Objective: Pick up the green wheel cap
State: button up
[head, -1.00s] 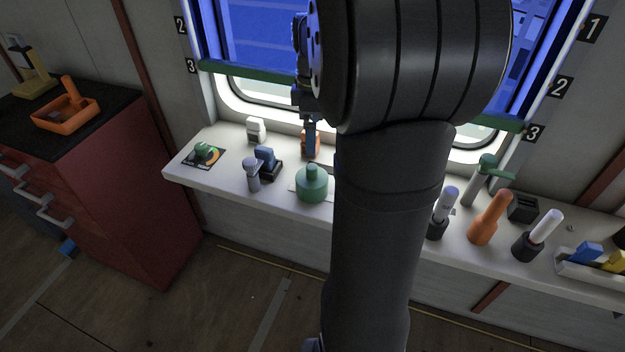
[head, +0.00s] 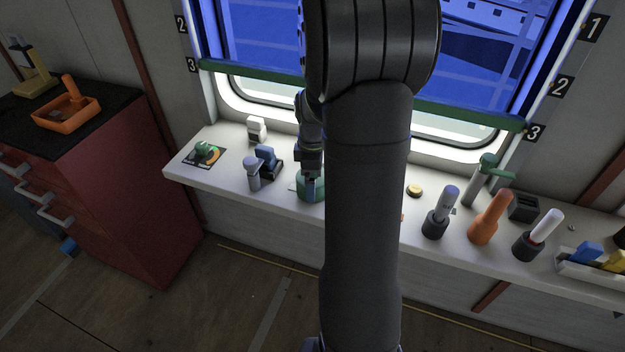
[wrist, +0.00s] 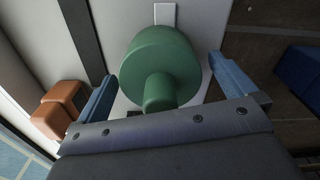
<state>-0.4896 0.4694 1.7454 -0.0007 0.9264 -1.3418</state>
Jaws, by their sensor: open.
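The green wheel cap (wrist: 165,62) is a round green body with a narrower knob on top. It stands on a white plate on the white shelf, and in the head view the cap (head: 311,190) is partly hidden by my gripper and arm. My gripper (wrist: 165,95) is open, with its blue fingers on either side of the cap's knob in the wrist view. In the head view my gripper (head: 309,185) is right over the cap. I cannot tell whether the fingers touch it.
An orange block (wrist: 58,108) stands left of my gripper in the wrist view. A blue-grey lever unit (head: 265,163) and a grey knob (head: 252,174) stand left of the cap on the shelf (head: 225,180). Several upright handles, including an orange one (head: 490,217), stand to the right.

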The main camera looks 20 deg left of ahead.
jog(key=shift+f, duration=0.55)
jog(key=c, duration=0.9)
jog(key=shift+r, duration=0.1)
notch_tip(320, 180, up, 4)
jog(key=shift+w+f, duration=0.1)
jog(key=d+r, duration=0.2)
jog(key=d, duration=0.2)
jog(key=d+r, duration=0.2)
jog(key=d, duration=0.1)
jog(key=s+d+r, duration=0.1)
jog(key=d+r, duration=0.2)
jog(key=d, duration=0.1)
jog(key=shift+d, duration=0.35)
